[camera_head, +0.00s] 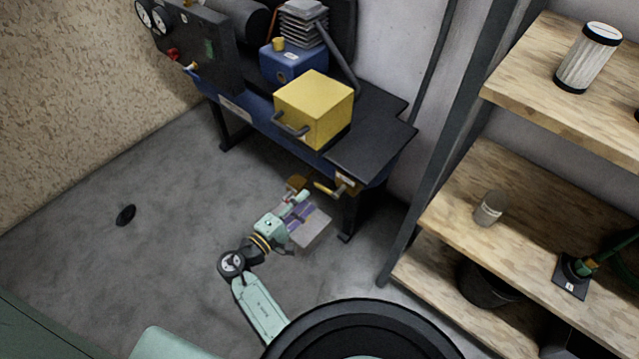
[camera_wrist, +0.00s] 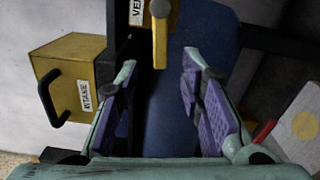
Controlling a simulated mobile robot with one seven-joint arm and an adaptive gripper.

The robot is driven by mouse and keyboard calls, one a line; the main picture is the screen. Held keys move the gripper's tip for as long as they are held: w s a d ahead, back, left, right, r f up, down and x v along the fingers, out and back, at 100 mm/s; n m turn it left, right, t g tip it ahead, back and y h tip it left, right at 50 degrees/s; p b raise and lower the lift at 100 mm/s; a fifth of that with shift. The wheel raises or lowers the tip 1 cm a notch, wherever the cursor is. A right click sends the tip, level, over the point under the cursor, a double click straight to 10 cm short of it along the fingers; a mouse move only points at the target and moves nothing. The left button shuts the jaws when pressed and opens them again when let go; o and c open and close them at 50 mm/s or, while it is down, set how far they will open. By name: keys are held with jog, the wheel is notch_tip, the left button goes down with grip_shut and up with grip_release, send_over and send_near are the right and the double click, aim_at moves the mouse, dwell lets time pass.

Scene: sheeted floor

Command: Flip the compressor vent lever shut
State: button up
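The vent lever (camera_head: 324,188) is a yellow handle at the compressor's front right corner, by a small labelled bracket (camera_head: 346,182). In the head view it sticks out to the left of the bracket. In the wrist view the lever (camera_wrist: 160,35) hangs at the top middle, beside a label of which "VE" can be read (camera_wrist: 137,12). My gripper (camera_head: 304,205) is just in front of and below the lever. In the wrist view my gripper (camera_wrist: 160,62) is open, its purple-padded fingers on either side of the lever's lower end. No contact shows, and depth is hard to tell.
The blue and black compressor (camera_head: 260,115) carries a yellow box (camera_head: 315,105) with a dark handle; it shows in the wrist view at left (camera_wrist: 70,75). Wooden shelves (camera_head: 490,175) stand to the right. A dark disc (camera_head: 125,215) lies on otherwise open floor at left.

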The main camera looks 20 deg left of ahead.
aim_at(319, 188)
jog(key=p+x, duration=0.1)
jog(key=x, duration=0.6)
jog(key=shift+w, duration=0.3)
jog(key=shift+c, duration=0.2)
grip_shut()
jog(key=shift+f, duration=0.1)
